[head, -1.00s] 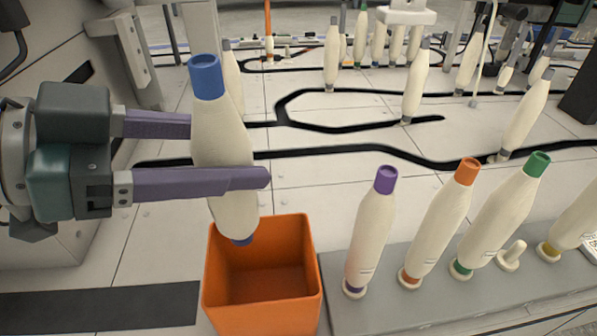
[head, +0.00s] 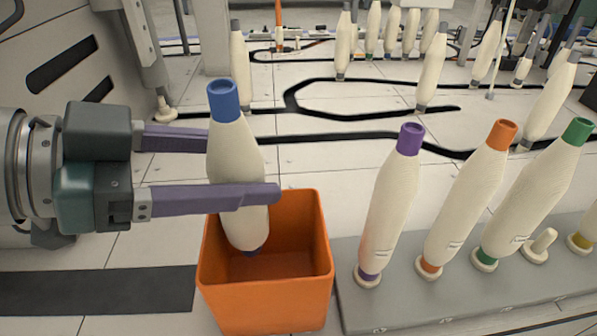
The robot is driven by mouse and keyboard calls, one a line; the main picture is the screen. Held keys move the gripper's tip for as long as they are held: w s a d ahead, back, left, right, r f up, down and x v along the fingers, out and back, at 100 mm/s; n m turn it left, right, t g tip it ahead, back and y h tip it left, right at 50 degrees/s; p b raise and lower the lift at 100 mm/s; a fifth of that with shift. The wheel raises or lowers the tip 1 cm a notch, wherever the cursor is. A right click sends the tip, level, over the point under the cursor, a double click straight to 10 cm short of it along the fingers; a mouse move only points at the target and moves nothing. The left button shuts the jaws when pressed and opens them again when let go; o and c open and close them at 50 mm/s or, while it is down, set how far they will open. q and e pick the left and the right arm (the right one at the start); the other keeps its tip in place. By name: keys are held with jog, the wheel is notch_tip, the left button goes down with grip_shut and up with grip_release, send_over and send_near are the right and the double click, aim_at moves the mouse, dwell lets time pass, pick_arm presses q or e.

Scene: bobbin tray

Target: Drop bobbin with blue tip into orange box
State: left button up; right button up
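The blue-tipped bobbin (head: 233,140) is cream-coloured and stands nearly upright, tilted a little. My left gripper (head: 245,168) has its two purple fingers on either side of the bobbin's body and is shut on it. The bobbin's lower end is inside the opening of the orange box (head: 265,305), near its left wall. Whether the bobbin's base touches the box floor I cannot tell. My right gripper is not in view.
A grey tray (head: 400,305) right of the box holds bobbins with purple (head: 390,210), orange (head: 467,205) and green (head: 535,190) tips. An empty peg (head: 540,244) stands beside the green one. Several grey-tipped bobbins stand farther back on the white floor.

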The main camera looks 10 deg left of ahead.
pick_arm(q)
jog(key=o, duration=0.5)
jog(key=shift+s+a+r, duration=0.2)
jog(key=shift+s+a, duration=0.1)
jog(key=shift+a, duration=0.1)
jog(key=p+v, duration=0.1)
jog(key=v, duration=0.8)
jog(key=shift+w, duration=0.1)
jog(key=shift+r, duration=0.1)
